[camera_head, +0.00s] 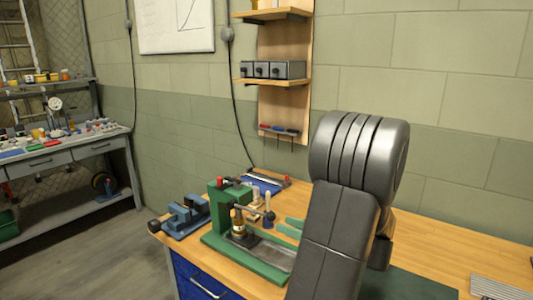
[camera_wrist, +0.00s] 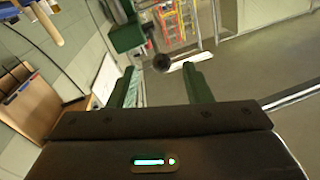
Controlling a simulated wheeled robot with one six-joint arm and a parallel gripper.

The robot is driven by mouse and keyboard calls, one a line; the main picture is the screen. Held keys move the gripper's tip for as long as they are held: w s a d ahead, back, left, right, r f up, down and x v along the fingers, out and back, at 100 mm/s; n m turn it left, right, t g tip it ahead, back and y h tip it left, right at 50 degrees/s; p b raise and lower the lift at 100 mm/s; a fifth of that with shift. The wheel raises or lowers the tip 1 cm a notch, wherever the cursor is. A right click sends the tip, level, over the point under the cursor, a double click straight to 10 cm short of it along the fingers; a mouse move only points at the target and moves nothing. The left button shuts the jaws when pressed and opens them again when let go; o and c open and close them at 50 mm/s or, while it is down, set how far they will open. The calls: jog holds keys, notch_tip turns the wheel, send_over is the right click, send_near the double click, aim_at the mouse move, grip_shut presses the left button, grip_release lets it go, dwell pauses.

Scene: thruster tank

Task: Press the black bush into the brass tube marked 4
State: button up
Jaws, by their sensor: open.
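A green press (camera_head: 222,200) stands on the wooden bench in the head view. A brass-coloured upright piece (camera_head: 237,222) is at its ram, with dark parts below it. I cannot read a number on it or tell whether it is the tube marked 4. I cannot make out the black bush for certain. In the wrist view my gripper (camera_wrist: 161,78) is open, its two green fingers apart with nothing seen held between them. A black ball (camera_wrist: 162,63) shows just beyond the fingertips, near a green block (camera_wrist: 125,36).
A blue vise (camera_head: 182,217) stands left of the press. Pale and dark upright pieces (camera_head: 255,197) and a blue tray (camera_head: 262,184) lie behind it. My arm covers the bench middle. A dark green mat (camera_head: 405,285) lies at the right. Shelves (camera_head: 270,82) hang on the wall.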

aim_at(275, 216)
jog(key=b+v, duration=0.1)
jog(key=v, duration=0.7)
jog(key=p+x, duration=0.1)
jog(key=x, duration=0.6)
jog(key=p+x, duration=0.2)
jog(key=x, duration=0.5)
jog(key=shift+r+p, duration=0.25)
jog(key=shift+p, duration=0.05)
jog(key=shift+d+r+p, duration=0.15)
jog(key=shift+r+p, duration=0.05)
jog(key=shift+p, duration=0.7)
jog(key=shift+r+h+p, duration=0.1)
jog(key=shift+h+p, duration=0.2)
jog(key=shift+p, duration=0.6)
jog(key=shift+p, duration=0.4)
